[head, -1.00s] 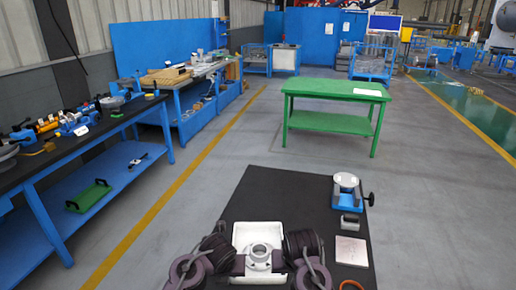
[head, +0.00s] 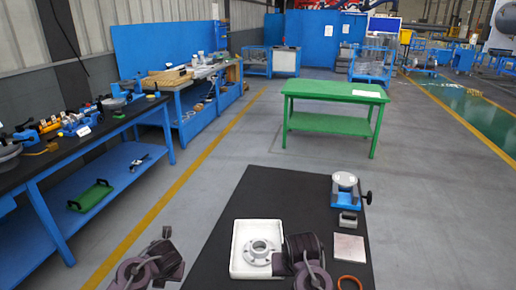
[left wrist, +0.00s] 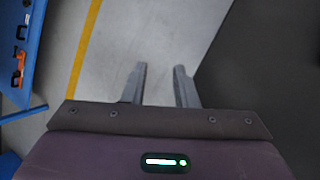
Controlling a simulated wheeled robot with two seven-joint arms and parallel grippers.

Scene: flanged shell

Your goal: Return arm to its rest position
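The grey flanged shell (head: 262,251), a round ring with bolt holes, lies in the white tray (head: 238,236) on the dark table. My left arm is left of the table in the head view, clear of the tray; its fingers are not distinct there. In the left wrist view my left gripper (left wrist: 160,75) is open and empty, with grey floor between the fingers. My right gripper (head: 280,264) is at the tray's right side, close to the shell's right edge. Its fingers are mostly hidden by its wrist, so contact and opening cannot be told.
The dark table (head: 272,192) is bare behind the tray. A blue fixture (head: 345,190), a small grey block (head: 348,219), a metal plate (head: 348,246) and an orange ring (head: 350,283) stand along its right side. A blue workbench (head: 110,140) runs along the left; floor lies between.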

